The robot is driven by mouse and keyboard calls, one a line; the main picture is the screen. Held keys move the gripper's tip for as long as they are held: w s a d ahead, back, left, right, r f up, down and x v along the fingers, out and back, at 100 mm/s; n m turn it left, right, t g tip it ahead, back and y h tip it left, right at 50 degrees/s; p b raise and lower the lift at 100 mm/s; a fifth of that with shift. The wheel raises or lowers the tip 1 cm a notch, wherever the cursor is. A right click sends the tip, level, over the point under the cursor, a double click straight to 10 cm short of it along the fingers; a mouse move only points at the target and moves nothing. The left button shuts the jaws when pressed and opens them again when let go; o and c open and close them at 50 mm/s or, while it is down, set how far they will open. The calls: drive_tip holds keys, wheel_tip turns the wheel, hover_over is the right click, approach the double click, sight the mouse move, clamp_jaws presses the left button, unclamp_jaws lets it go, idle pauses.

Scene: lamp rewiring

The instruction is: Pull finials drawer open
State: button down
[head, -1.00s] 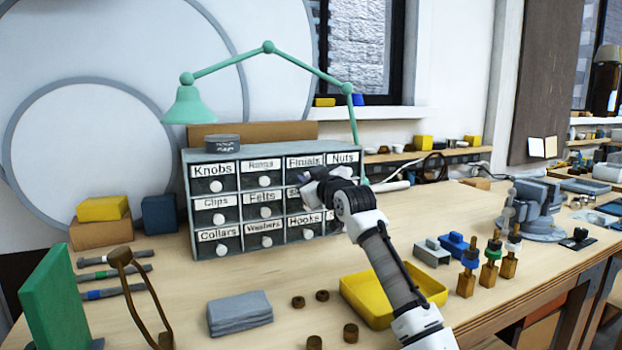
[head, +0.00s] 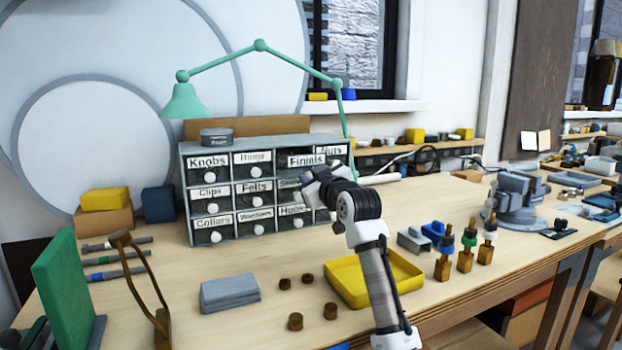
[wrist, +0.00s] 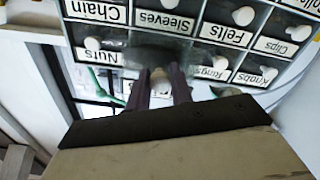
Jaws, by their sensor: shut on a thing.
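The grey drawer cabinet (head: 186,205) stands on the bench with rows of labelled drawers and white knobs. The Finials drawer (head: 306,160) is in the top row and juts out from the cabinet face, partly covering the Nuts drawer (head: 331,151) beside it. My gripper (head: 314,184) is in front of it, just below the label. In the wrist view, which shows the labels upside down, my gripper (wrist: 160,88) is shut around a white knob (wrist: 159,80) between the Nuts and Rings drawers. The drawer's inside is not clear.
A yellow tray (head: 405,282) lies below my arm, with small brown pieces (head: 295,321) to its left. A green lamp (head: 186,102) arches over the cabinet. Several brass-based posts (head: 466,258) stand at right.

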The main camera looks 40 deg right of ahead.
drive_tip(key=c, duration=1.2)
unclamp_jaws()
drive_tip(key=shift+c, duration=0.2)
drive_tip(key=shift+s, duration=0.1)
drive_tip(key=b+v, duration=0.2)
drive_tip(key=v, duration=1.1)
drive_tip(key=shift+s+b, duration=0.3)
